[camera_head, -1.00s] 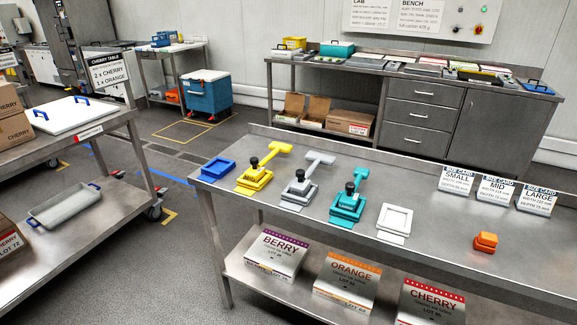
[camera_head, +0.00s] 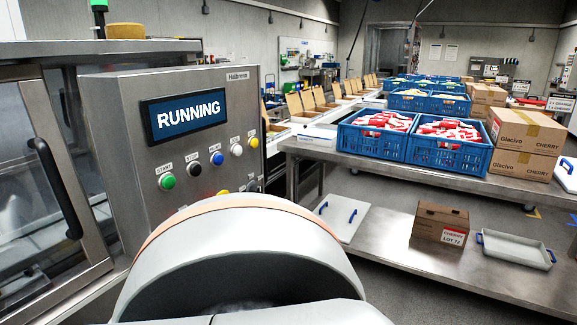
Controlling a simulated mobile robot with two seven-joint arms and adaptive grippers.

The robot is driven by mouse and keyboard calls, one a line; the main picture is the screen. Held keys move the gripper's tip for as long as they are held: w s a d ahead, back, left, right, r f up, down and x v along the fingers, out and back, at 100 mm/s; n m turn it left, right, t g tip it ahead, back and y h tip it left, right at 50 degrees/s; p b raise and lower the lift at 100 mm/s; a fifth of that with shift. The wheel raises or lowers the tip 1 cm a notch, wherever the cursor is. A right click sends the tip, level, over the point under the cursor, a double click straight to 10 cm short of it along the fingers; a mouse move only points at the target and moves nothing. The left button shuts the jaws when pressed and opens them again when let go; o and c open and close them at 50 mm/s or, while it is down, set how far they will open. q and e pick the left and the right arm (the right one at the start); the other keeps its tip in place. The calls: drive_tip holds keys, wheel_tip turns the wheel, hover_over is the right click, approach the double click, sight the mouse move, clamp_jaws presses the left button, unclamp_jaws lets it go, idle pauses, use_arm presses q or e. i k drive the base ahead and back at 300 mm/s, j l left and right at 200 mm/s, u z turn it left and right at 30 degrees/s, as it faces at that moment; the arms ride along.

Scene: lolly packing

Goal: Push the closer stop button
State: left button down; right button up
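A steel control panel (camera_head: 130,110) stands at the left with a screen (camera_head: 184,115) reading RUNNING. Below the screen is a slanted row of buttons with small labels. A green button (camera_head: 167,182) is at the left of the row. Beside it is a black button (camera_head: 194,169), whose label appears to read STOP. Then come a blue button (camera_head: 216,158), a white button (camera_head: 237,150) and a yellow button (camera_head: 254,143). Another yellow part (camera_head: 223,192) shows lower down, partly hidden by my arm. Neither gripper is in view.
My large pale arm link fills the lower middle and covers the panel's lower part. A glass door with a dark handle (camera_head: 56,175) is left of the panel. To the right, a steel table (camera_head: 400,171) holds blue crates (camera_head: 372,150) and brown boxes (camera_head: 525,130).

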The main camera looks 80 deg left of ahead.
sight(196, 168)
drive_tip(key=u, duration=0.45)
drive_tip(key=l+u, duration=0.1)
drive_tip(key=u, duration=0.8)
drive_tip(key=k+u, duration=0.1)
drive_tip(key=u, duration=0.35)
